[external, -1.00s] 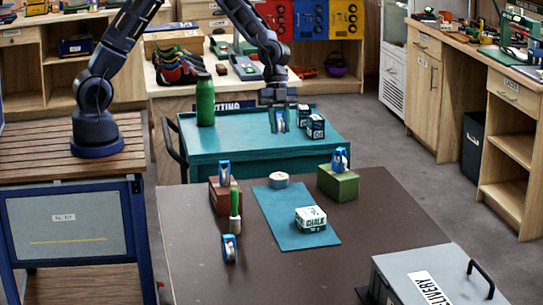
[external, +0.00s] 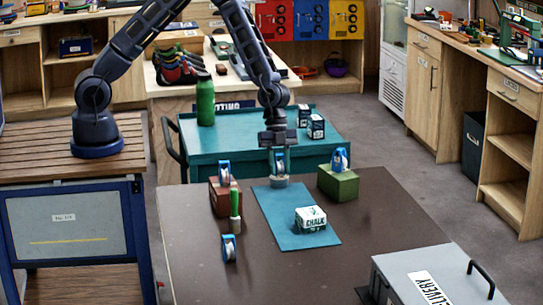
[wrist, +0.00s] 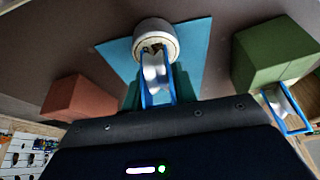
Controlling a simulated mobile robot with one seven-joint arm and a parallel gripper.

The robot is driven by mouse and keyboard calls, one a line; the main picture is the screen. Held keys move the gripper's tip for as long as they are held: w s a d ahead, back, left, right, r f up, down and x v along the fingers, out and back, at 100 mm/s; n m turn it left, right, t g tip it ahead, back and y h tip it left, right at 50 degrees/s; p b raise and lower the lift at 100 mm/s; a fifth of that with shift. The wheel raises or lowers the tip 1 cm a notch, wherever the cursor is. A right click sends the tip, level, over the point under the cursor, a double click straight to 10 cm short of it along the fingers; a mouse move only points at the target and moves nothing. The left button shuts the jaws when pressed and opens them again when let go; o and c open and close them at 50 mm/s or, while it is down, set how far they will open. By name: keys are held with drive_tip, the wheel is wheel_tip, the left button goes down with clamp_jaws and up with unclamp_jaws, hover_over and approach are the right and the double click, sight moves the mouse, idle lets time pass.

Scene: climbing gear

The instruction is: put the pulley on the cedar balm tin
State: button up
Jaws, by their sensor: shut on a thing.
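My gripper (external: 279,155) is shut on a blue-sided pulley with a white wheel (external: 280,164) and holds it upright over the tabletop. The held pulley shows in the wrist view (wrist: 156,80), between my fingers. The round, pale cedar balm tin (external: 279,183) sits on the blue mat (external: 264,205), directly below the pulley in the external view. In the wrist view the tin (wrist: 168,32) lies just beyond the pulley, partly covered by it. I cannot tell whether pulley and tin touch.
Similar pulleys stand on the red block (external: 224,172), on the green block (external: 341,159) and on the brown table (external: 229,247). A green-handled brush (external: 235,205) is beside the red block. A chalk block (external: 310,218) lies on the mat. A grey delivery box (external: 415,275) is front right.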

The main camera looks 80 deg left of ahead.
drive_tip(key=shift+f, duration=0.1)
drive_tip(key=o, duration=1)
drive_tip(key=v, duration=1.2)
drive_tip(key=s+a+r+n+t+y, duration=0.1)
drive_tip(key=s+a+r+n+y, duration=0.1)
drive_tip(key=s+a+r+n, duration=0.5)
drive_tip(key=s+a+r+n+t+y, duration=0.25)
drive_tip(key=s+a+r, duration=0.35)
drive_tip(key=a+r, duration=0.55)
drive_tip(key=s+a+r+n, duration=0.2)
drive_tip(key=s+a, duration=0.2)
drive_tip(key=s, duration=0.2)
drive_tip(key=s+a+r+n, duration=0.1)
drive_tip(key=s+a+n, duration=0.2)
drive_tip(key=s, duration=0.4)
drive_tip(key=s+a+r+n+t, duration=0.1)
drive_tip(key=s+a+r+n, duration=0.1)
drive_tip(key=s+a, duration=0.3)
drive_tip(key=shift+s+a+r+n, duration=0.15)
drive_tip(key=shift+s+a+n, duration=0.05)
drive_tip(key=shift+s+n, duration=0.2)
drive_tip(key=shift+s+a+r+n, duration=0.15)
drive_tip(key=shift+s+a+n, duration=0.05)
drive_tip(key=shift+s+n, duration=0.2)
